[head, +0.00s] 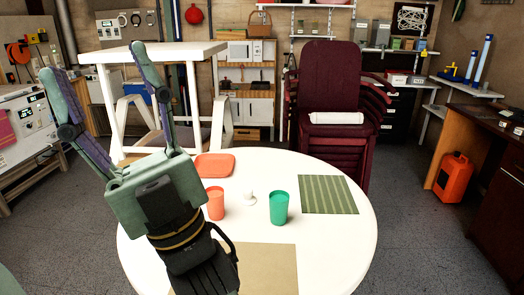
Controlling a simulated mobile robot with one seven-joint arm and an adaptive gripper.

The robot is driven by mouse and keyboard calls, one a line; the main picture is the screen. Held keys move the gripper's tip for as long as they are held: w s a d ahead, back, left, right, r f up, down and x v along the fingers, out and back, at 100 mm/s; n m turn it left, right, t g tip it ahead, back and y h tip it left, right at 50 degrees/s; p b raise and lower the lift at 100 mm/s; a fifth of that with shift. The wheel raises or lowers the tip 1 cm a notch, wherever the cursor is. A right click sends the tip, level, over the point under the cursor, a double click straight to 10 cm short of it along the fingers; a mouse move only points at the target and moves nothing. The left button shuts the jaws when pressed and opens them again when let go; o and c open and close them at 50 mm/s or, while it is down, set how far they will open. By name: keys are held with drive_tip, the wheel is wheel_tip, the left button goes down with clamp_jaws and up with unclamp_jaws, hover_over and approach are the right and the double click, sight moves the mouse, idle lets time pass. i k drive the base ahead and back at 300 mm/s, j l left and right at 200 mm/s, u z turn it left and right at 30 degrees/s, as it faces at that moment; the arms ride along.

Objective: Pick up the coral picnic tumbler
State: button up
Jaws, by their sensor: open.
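The coral picnic tumbler (215,203) stands upright on the round white table (345,262), in the middle of the head view. My gripper (97,82) is open and empty, its two fingers spread wide and pointing up and away. The gripper body is just left of the tumbler in the picture and nearer the camera. I cannot tell the exact gap between them. My wrist covers part of the table left of and below the tumbler.
A green tumbler (279,207) stands to the right, with a small white object (249,198) between the two. A coral plate (215,165) lies behind, a striped green mat (328,194) at right, a tan mat (268,268) in front. Stacked maroon chairs (330,85) stand behind the table.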

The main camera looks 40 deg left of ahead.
sight(215, 207)
drive_tip(key=u, duration=1.55)
